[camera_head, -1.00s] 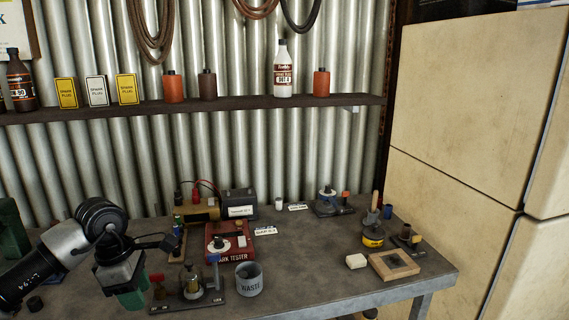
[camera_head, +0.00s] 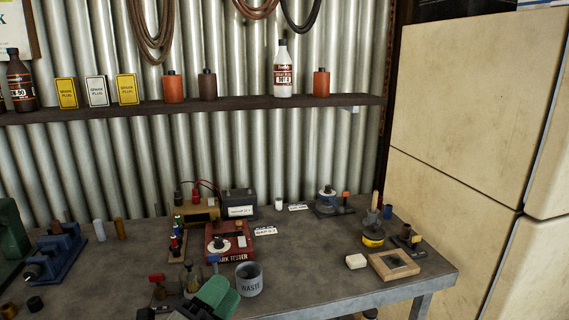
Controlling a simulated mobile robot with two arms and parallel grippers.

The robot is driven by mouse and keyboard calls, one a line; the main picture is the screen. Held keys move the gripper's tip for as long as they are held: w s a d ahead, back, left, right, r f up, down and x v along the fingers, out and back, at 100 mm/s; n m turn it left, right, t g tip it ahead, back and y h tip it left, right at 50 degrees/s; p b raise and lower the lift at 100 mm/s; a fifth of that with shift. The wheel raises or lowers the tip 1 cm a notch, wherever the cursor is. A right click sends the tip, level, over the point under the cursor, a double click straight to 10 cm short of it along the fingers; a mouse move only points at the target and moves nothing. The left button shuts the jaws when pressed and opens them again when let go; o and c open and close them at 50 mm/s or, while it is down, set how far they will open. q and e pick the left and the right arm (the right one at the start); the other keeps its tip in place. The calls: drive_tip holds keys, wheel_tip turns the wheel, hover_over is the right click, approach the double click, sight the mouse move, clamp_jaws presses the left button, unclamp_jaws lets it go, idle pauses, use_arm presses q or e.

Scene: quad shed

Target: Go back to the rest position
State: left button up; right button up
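My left gripper (camera_head: 217,298) shows at the bottom edge, left of centre, with green finger pads and a dark body cut off by the frame. The pads lie close to each other; I cannot tell whether they are open or shut, and I see nothing held. The gripper overlaps the small tool stand (camera_head: 161,292) in the picture and sits just left of the grey waste cup (camera_head: 249,280). My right gripper is not in view.
The workbench (camera_head: 320,275) carries a red spark tester (camera_head: 228,241), a battery (camera_head: 240,204), a blue vise (camera_head: 56,252) and a wooden tray (camera_head: 394,265). A shelf (camera_head: 230,103) with bottles and boxes runs behind. A cream cabinet (camera_head: 460,110) stands at right.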

use_arm(q)
drive_tip(key=s+a+f+n+g+y, duration=0.45)
drive_tip(key=a+f+n+y, duration=0.35)
drive_tip(key=f+n+y, duration=0.65)
drive_tip(key=s+a+f+n+g+h, duration=0.1)
drive_tip(key=s+f+n+g, duration=0.4)
drive_tip(key=s, duration=0.5)
drive_tip(key=s+a+f+n+g+h, duration=0.1)
drive_tip(key=s+f+n+g+h, duration=0.15)
drive_tip(key=s+f+g, duration=0.55)
wheel_tip(320, 180, down, 21)
drive_tip(key=s, duration=0.2)
drive_tip(key=s+a+f+y, duration=0.1)
drive_tip(key=s+a+f, duration=0.2)
drive_tip(key=s+f, duration=1.3)
wheel_tip(320, 180, down, 2)
drive_tip(key=shift+s+f+m+g, duration=0.1)
drive_tip(key=shift+s+m+g, duration=0.1)
drive_tip(key=shift+m+g, duration=0.15)
